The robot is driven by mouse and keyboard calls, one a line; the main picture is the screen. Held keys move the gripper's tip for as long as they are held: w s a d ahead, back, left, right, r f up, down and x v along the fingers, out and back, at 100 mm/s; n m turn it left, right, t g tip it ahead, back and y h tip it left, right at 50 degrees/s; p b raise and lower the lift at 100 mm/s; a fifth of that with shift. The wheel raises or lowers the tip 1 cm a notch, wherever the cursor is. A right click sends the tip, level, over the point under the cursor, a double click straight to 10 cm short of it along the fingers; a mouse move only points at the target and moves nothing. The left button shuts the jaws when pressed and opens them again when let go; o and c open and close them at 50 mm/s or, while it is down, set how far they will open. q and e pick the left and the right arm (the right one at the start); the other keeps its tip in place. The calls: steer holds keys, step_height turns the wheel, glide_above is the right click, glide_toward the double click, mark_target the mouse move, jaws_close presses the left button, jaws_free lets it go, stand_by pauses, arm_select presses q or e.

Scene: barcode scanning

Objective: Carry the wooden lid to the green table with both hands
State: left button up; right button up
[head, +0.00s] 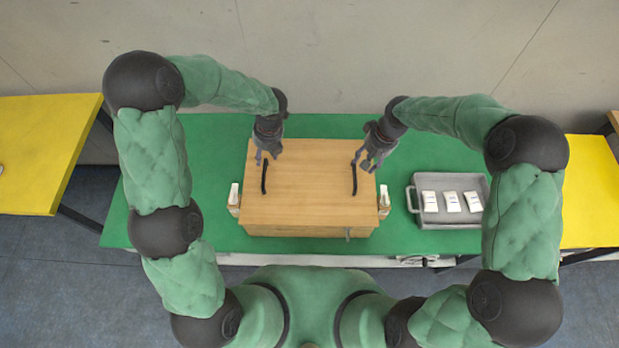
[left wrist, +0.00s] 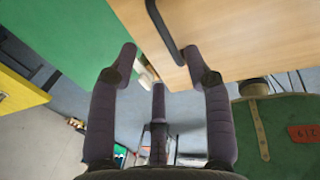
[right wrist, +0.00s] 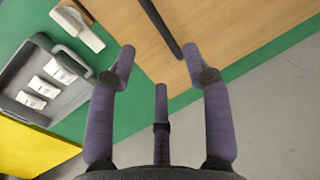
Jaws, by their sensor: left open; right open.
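The wooden lid (head: 310,180) sits on top of a wooden box on the green table (head: 180,160). It has a black handle on its left (head: 264,177) and another on its right (head: 354,178). My left gripper (head: 264,160) is open and empty by the far end of the left handle; that handle shows ahead of its fingers in the left wrist view (left wrist: 165,32). My right gripper (head: 366,165) is open and empty by the far end of the right handle, which also shows in the right wrist view (right wrist: 160,25). Neither gripper holds a handle.
A grey tray (head: 450,220) with several white packets stands right of the box. A small white item stands at the box's left side (head: 234,197) and another at its right (head: 384,200). Yellow tables flank the green table at left (head: 40,150) and right (head: 590,190). A wall rises behind.

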arm_select(q)
steer(key=f, duration=0.3)
steer(key=a+f, duration=0.1)
steer(key=f, duration=0.2)
steer(key=a+f, duration=0.1)
steer(key=f, duration=0.3)
steer(key=shift+s, duration=0.1)
arm_select(e)
steer(key=f, duration=0.3)
steer(key=a+f, duration=0.1)
steer(key=f, duration=0.2)
steer(key=a+f, duration=0.1)
steer(key=f, duration=0.3)
steer(key=shift+s, duration=0.1)
arm_select(q)
jaws_close()
arm_select(e)
jaws_close()
